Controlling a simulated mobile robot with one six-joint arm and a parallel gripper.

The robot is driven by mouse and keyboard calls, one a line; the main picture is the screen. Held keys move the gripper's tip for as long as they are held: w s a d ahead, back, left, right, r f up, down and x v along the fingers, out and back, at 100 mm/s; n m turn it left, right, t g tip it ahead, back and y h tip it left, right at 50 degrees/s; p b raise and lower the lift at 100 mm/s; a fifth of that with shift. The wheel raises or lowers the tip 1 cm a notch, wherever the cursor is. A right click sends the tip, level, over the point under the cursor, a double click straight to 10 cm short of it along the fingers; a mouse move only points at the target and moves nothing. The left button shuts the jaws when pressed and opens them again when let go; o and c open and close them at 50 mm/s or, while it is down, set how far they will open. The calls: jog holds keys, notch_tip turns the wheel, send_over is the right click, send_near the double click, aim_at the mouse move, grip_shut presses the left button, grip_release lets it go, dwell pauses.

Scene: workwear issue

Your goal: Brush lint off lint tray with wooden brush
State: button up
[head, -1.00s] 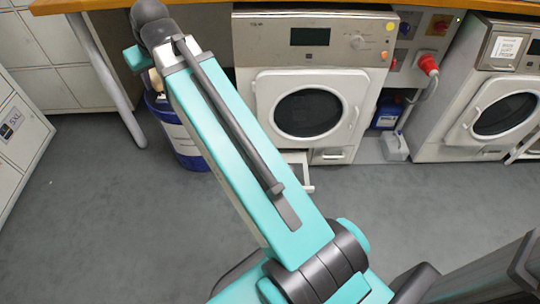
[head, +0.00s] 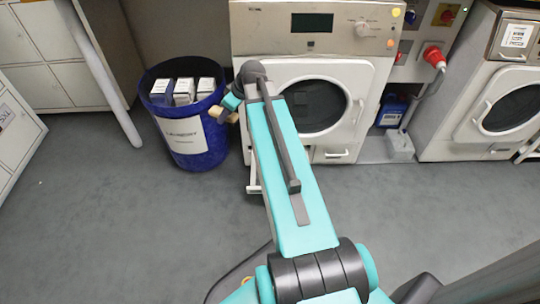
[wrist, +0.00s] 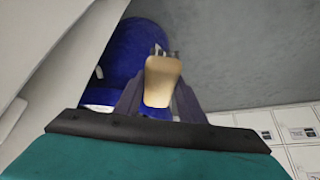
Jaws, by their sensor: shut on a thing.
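My gripper (head: 233,103) is shut on the wooden brush (head: 223,115), in front of the left side of the middle dryer. The lint tray (head: 253,189) seems to be the pale pulled-out drawer low under that dryer. My arm covers most of it, so any lint on it is hidden. The brush is above and to the left of the tray in the picture, apart from it.
A blue laundry bin (head: 203,148) with several white boxes stands just left of my gripper. It also shows behind the brush in the wrist view (wrist: 135,45). The middle dryer (head: 245,35) is close behind. Grey floor in front is free.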

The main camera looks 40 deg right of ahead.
jog(key=s+d+f+n+b, duration=0.1)
jog(key=s+d+f+b, duration=0.2)
jog(key=d+f, duration=0.3)
jog(key=s+d+f+n+y+b, duration=0.1)
jog(key=s+d+f+b, duration=0.2)
jog(key=f, duration=1.4)
jog(key=s+d, duration=0.3)
jog(key=d, duration=0.1)
jog(key=shift+g, duration=0.3)
jog(key=shift+f, duration=0.2)
